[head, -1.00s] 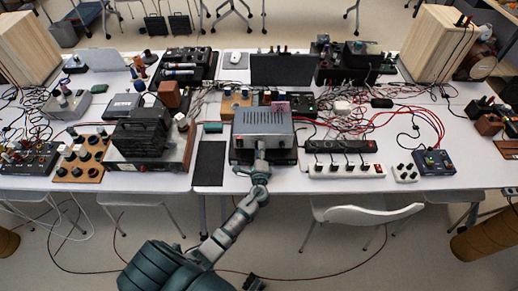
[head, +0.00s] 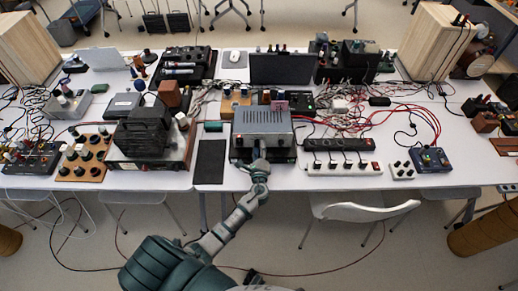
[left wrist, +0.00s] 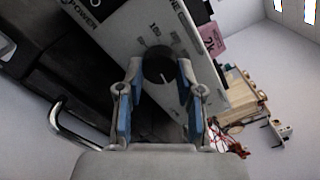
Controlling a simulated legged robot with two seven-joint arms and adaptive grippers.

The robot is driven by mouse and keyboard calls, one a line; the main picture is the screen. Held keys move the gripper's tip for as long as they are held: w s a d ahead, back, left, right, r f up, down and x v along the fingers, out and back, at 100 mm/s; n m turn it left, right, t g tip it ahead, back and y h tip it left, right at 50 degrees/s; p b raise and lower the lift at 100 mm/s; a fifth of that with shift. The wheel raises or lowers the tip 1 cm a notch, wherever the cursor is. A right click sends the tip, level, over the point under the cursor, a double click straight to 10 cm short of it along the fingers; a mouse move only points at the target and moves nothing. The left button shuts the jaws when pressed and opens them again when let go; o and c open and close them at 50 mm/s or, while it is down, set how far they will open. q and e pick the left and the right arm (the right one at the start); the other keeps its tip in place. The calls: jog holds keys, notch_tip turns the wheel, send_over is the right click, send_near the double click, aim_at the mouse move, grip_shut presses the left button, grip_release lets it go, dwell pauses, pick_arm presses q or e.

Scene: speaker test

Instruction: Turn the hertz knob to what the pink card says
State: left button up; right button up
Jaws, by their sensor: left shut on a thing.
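The grey speaker-test box (head: 262,118) stands near the front edge of the table, at the middle of the head view. In the left wrist view its pale front panel (left wrist: 130,28) is tilted and carries printed marks. A round black knob (left wrist: 158,66) with a white pointer line sits on it; the line points down and right. My left gripper (left wrist: 155,75) is shut on this knob, one blue-padded finger on each side. In the head view my left gripper (head: 258,158) covers the knob. The pink card (left wrist: 212,38) stands behind the panel, its writing partly readable as "2k"; it also shows in the head view (head: 281,105).
A black mat (head: 210,161) lies left of the box, and a black amplifier (head: 143,133) stands beyond it. A white power strip (head: 345,168) and a blue box (head: 430,159) are on the right. Red cables (head: 420,118) cross the table. A white chair (head: 362,212) stands in front.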

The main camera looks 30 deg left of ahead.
pick_arm(q)
jog(key=shift+s+d+f, duration=0.1)
jog(key=shift+f, duration=0.35)
jog(key=o, duration=1.2)
jog(key=shift+c, duration=0.2)
jog(key=shift+r, duration=0.15)
jog(key=shift+r, duration=0.1)
jog(key=v, duration=1.1)
jog(key=shift+s+d, duration=0.15)
jog(key=shift+s, duration=0.2)
